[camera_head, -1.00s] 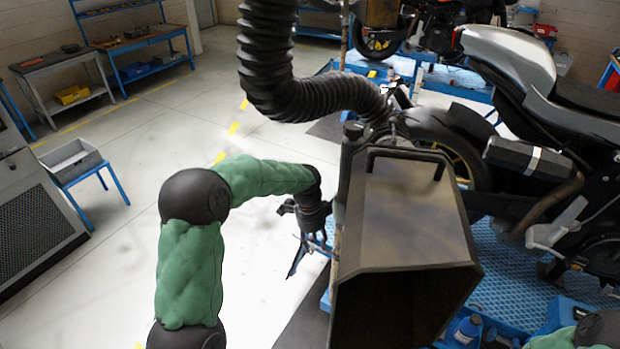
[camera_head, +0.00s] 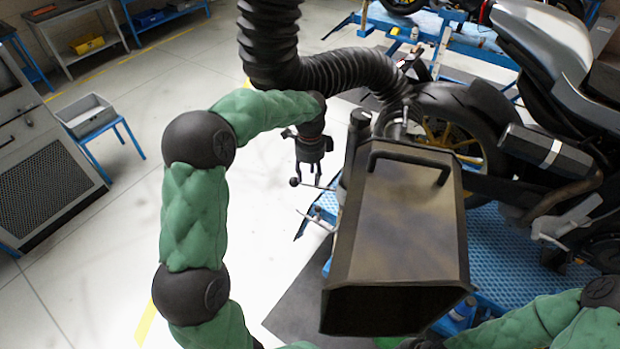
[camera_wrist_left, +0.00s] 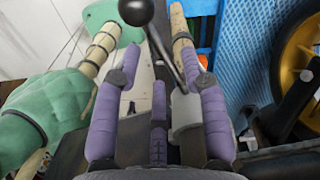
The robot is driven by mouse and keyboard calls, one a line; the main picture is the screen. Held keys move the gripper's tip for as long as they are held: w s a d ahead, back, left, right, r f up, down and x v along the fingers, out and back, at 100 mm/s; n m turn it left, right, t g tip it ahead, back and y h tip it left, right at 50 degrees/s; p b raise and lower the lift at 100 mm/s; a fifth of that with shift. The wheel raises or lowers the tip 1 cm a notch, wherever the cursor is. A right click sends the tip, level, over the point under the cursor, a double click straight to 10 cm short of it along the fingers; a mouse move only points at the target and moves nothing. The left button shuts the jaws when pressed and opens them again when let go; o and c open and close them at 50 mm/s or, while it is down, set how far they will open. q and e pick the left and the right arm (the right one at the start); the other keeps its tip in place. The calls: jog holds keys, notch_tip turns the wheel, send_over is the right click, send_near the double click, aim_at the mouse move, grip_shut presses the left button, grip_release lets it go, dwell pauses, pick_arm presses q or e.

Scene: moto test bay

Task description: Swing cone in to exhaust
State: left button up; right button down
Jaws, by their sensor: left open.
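The cone (camera_head: 405,215), a dark bronze hood with a black top handle, has its wide mouth toward me. It stands apart from the motorcycle's exhaust (camera_head: 545,152), a dark silencer with a silver band, to its right. My left gripper (camera_head: 308,182) points down, left of the cone, beside a ball-ended lever (camera_head: 318,186). In the left wrist view my left gripper (camera_wrist_left: 160,82) has its purple fingers spread, and the lever's rod (camera_wrist_left: 166,52) and black ball (camera_wrist_left: 136,12) show between and beyond them. I cannot tell if they touch. My right gripper does not show.
A ribbed black hose (camera_head: 340,72) runs from above to behind the cone. The rear wheel (camera_head: 455,135) stands close behind it, on a blue lift platform (camera_head: 495,245). My right arm comes in at lower right.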

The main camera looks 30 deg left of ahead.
aim_at(309, 185)
pick_arm(q)
jog(key=shift+f, duration=0.65)
jog(key=shift+s+f, duration=0.3)
jog(key=shift+f, duration=0.35)
jog(key=shift+w+f, duration=0.15)
jog(key=shift+f, duration=0.1)
grip_shut()
